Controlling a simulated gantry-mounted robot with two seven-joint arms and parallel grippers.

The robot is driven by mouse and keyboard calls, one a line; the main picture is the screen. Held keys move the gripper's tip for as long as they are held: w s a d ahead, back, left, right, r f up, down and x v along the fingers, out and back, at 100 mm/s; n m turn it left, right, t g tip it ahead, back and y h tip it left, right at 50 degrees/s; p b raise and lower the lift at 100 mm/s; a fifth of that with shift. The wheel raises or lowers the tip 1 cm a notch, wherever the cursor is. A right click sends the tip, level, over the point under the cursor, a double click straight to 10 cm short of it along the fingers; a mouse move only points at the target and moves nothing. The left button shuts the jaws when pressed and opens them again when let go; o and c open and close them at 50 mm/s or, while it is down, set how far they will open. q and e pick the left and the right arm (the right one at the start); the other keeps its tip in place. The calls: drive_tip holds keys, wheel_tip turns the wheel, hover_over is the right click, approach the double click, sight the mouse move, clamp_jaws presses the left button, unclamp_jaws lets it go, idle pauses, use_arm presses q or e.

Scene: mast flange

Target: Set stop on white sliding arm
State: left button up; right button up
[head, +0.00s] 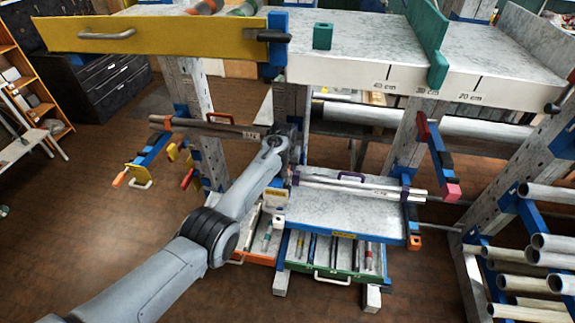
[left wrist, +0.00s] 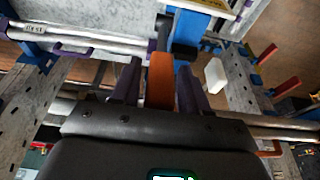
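My left gripper (head: 288,150) is at the middle mast, its fingertips too small to read in the head view. In the left wrist view its two dark purple fingers (left wrist: 159,80) stand apart on both sides of an upright orange piece (left wrist: 160,80). I cannot tell whether they press on it. A blue part (left wrist: 187,38) lies just beyond the orange piece. A small white block (left wrist: 215,75) is to its right. I cannot tell for certain which part is the white sliding arm or its stop. My right gripper is not in view.
A yellow panel (head: 170,37) and a white bench with a centimetre scale (head: 360,75) stand above, with a teal block (head: 322,37) on the bench. Blue arms (head: 152,148) with coloured ends stick out from the masts. Pipes (head: 540,256) fill a rack at right. Open floor (head: 100,200) is at left.

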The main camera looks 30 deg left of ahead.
use_arm(q)
drive_tip(key=shift+o, duration=0.3)
drive_tip(key=shift+r, duration=0.2)
drive_tip(key=shift+r, duration=0.1)
drive_tip(key=shift+d+r, duration=0.1)
drive_tip(key=shift+r, duration=0.5)
drive_tip(key=v, duration=0.9)
drive_tip(key=shift+s+b, duration=0.2)
drive_tip(key=shift+b, duration=0.1)
drive_tip(key=shift+r, duration=0.1)
